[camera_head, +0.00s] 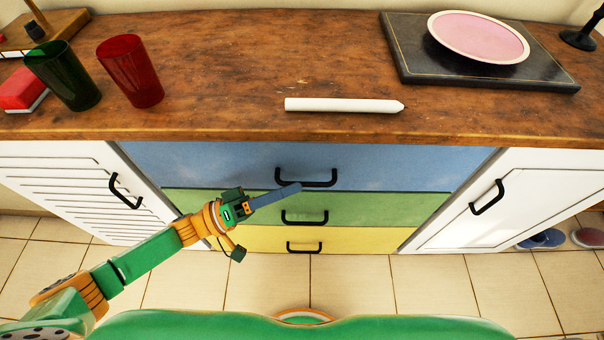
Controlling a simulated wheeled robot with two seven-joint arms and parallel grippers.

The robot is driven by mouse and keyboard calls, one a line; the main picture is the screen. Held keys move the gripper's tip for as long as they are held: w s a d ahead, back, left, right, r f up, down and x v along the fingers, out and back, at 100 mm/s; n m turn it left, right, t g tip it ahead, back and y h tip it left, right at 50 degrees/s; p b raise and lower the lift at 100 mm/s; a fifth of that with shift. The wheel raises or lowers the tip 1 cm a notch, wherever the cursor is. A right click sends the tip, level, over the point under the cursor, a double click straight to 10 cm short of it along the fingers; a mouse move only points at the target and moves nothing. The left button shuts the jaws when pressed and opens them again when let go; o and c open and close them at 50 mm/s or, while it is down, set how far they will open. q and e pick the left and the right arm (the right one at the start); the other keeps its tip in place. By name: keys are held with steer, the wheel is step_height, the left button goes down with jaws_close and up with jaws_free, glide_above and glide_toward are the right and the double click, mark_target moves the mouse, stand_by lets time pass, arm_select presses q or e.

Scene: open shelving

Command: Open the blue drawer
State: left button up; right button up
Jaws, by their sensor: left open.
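The blue drawer (400,168) is the top one of a stack, just under the wooden counter, and it looks shut. Its black bar handle (318,184) is at the middle of its front. My left gripper (285,194) reaches in from the left, with its fingertips in front of the lower left part of that handle in the picture. It is open and holds nothing that I can see. I cannot tell whether it touches the handle. My right gripper is out of the picture.
Below are a green drawer (385,206) and a yellow drawer (365,239). White cabinet doors (515,205) flank the stack. On the counter (235,60) are a green cup (65,77), a red cup (133,72), a white candle (340,105) and a pink plate (478,37) on a dark slab.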

mark_target(302, 183)
arm_select(q)
steer(key=shift+x, duration=1.6)
jaws_close()
steer(key=shift+a, duration=0.1)
